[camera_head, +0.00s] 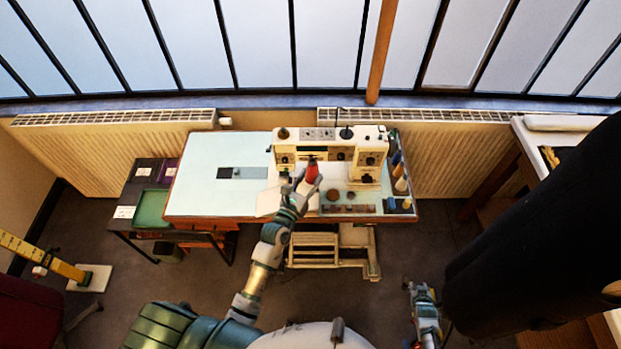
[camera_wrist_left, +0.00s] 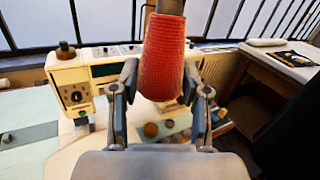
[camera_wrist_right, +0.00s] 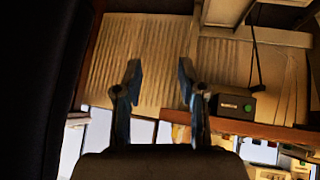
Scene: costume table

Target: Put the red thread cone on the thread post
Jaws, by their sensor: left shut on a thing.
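The red thread cone (camera_head: 312,171) is in my left gripper (camera_head: 302,187), in front of the white sewing machine (camera_head: 318,152). In the left wrist view the red cone (camera_wrist_left: 164,58) stands upright between the two fingers, its narrower grey end up. A thin dark rod on a round black base (camera_head: 346,133) stands on top of the machine, right of the cone; it looks like the thread post. The cone is apart from it. My right gripper (camera_head: 424,300) is low at the front right; in the right wrist view its fingers (camera_wrist_right: 160,70) are apart and empty.
The pale table (camera_head: 215,194) is mostly clear on its left. Small round items (camera_head: 333,195) and a row of small blocks (camera_head: 347,209) lie in front of the machine. Spools (camera_head: 400,184) stand at the table's right end. A large dark form (camera_head: 540,230) fills the right.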

